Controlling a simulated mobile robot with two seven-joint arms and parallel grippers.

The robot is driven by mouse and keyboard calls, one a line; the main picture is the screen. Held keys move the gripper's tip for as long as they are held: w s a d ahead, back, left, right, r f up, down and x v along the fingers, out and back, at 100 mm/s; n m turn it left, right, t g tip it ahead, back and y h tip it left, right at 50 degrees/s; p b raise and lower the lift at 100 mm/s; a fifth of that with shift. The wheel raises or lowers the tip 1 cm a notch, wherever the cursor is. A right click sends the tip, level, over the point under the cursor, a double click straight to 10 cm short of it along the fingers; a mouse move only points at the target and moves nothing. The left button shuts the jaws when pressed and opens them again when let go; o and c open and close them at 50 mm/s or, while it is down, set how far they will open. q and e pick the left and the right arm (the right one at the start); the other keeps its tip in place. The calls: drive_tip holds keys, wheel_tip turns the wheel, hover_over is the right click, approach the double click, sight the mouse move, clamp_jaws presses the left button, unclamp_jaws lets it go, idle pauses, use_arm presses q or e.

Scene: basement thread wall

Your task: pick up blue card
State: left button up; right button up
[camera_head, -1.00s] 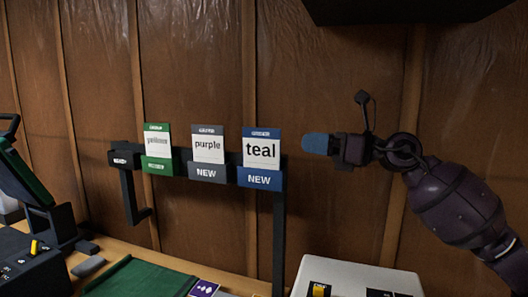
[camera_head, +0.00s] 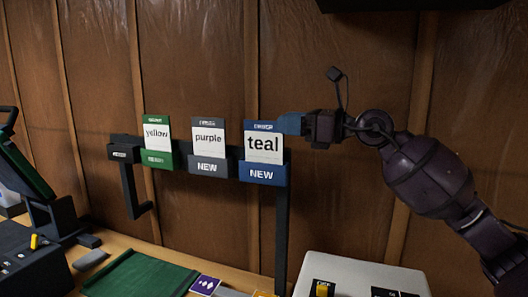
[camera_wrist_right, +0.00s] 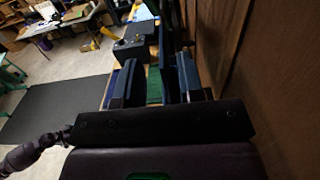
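The blue card (camera_head: 264,146) has a white face reading "teal". It stands upright in the blue "NEW" pocket (camera_head: 262,175) at the right end of a black rack. My right gripper (camera_head: 289,123) is at the card's upper right edge, its blue fingertips overlapping or almost touching that edge. In the wrist view my right gripper (camera_wrist_right: 157,82) has its two fingers apart. A dark blue upright surface (camera_wrist_right: 167,65) shows edge-on between them; I cannot tell whether it is the card or its pocket. Contact is not clear. My left gripper is not in view.
A wood-panel wall is close behind. Below are a green mat (camera_head: 140,275) and a white box (camera_head: 355,275) with a yellow switch.

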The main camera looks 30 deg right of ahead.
sight(270, 123)
drive_tip(key=shift+x, duration=2.35)
drive_tip(key=shift+d+f, duration=0.1)
drive_tip(key=shift+f, duration=0.1)
clamp_jaws()
